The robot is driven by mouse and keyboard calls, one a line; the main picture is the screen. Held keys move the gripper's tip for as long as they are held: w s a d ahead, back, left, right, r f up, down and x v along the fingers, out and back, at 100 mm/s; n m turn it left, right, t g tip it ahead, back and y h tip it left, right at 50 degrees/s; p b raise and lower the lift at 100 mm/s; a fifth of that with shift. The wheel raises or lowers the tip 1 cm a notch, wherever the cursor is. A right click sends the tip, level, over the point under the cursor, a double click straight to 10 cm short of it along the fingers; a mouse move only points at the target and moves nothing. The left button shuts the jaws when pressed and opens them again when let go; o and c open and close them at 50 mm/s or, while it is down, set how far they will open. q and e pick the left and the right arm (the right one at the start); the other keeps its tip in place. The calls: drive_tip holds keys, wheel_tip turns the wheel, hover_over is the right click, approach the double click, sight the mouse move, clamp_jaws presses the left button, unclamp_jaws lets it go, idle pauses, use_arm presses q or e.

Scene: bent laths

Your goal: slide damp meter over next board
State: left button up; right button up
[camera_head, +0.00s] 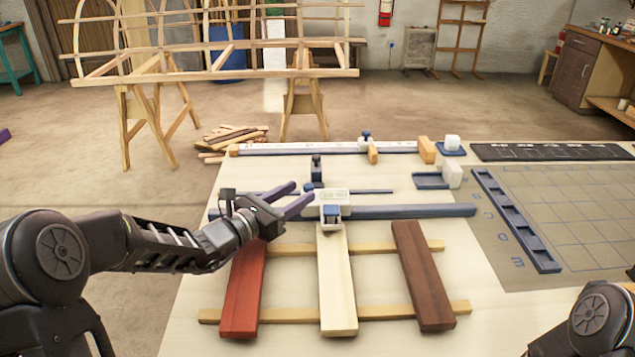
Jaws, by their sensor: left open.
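The damp meter (334,197) looks like a small white block with a display and a blue part, at the blue rail by the far end of the pale board (337,285). A red board (242,295) lies left of it and a dark brown board (424,280) right of it. My left gripper (304,193) is open and empty, its two fingers pointing right, just left of the meter. I cannot tell whether a finger touches it. My right arm shows at the lower right, its gripper out of view.
The boards lie across two battens (390,312). A long blue rail (415,211) runs past their far ends. Behind are a ruler rail (300,149), wooden blocks (427,150) and a blue tray (430,181). A gridded mat (575,200) and slotted blue strip (515,220) lie right.

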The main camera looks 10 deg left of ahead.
sight(312, 185)
use_arm(q)
drive_tip(key=x, duration=0.7)
drive_tip(key=shift+w+d+p, duration=0.1)
drive_tip(key=shift+w+p, duration=0.05)
drive_tip(key=shift+p, duration=0.2)
clamp_jaws()
idle(1.0)
